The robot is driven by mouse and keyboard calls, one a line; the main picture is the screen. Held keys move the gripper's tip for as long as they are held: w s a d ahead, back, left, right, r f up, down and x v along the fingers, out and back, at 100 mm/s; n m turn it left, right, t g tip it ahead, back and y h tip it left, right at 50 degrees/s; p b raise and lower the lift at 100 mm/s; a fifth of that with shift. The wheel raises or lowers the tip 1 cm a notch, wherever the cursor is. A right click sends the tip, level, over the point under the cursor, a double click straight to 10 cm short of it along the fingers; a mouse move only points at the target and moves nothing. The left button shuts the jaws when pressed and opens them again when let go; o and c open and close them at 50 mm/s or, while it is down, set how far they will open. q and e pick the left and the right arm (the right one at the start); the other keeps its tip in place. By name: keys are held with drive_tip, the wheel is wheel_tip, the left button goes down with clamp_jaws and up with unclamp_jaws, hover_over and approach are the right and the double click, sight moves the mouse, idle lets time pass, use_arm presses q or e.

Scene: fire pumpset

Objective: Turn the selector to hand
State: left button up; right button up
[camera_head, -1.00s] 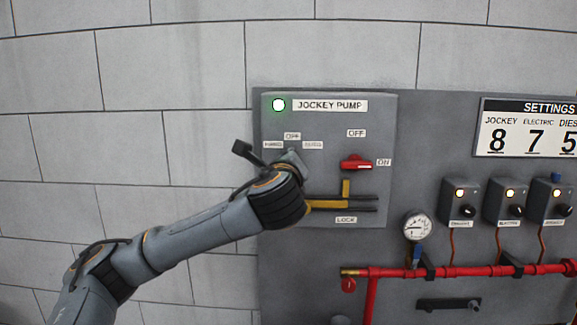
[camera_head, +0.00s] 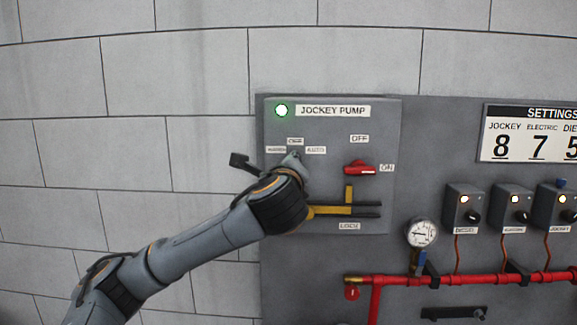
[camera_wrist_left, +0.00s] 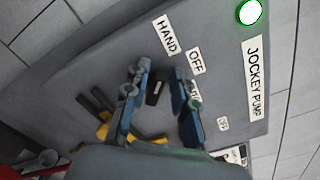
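The jockey pump panel (camera_head: 385,215) is a grey box with a lit green lamp (camera_head: 282,110). Its selector shows in the left wrist view as a small black knob (camera_wrist_left: 154,91) with a pale mark, below the HAND label (camera_wrist_left: 167,34) and OFF label (camera_wrist_left: 196,62). A third label is partly covered by a finger. My left gripper (camera_wrist_left: 158,100) is open, one finger on each side of the knob; I cannot tell whether they touch it. In the head view my left wrist hides the knob. My right gripper is not in view.
A red switch handle (camera_head: 361,168) points toward ON, right of my left wrist. A yellow and black lock piece (camera_head: 345,210) sits below it. Small control boxes (camera_head: 463,208), a gauge (camera_head: 422,233) and a red pipe (camera_head: 460,280) lie further right. The block wall at left is bare.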

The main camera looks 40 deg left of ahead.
use_arm(q)
drive_tip(key=v, duration=1.2)
idle(0.5)
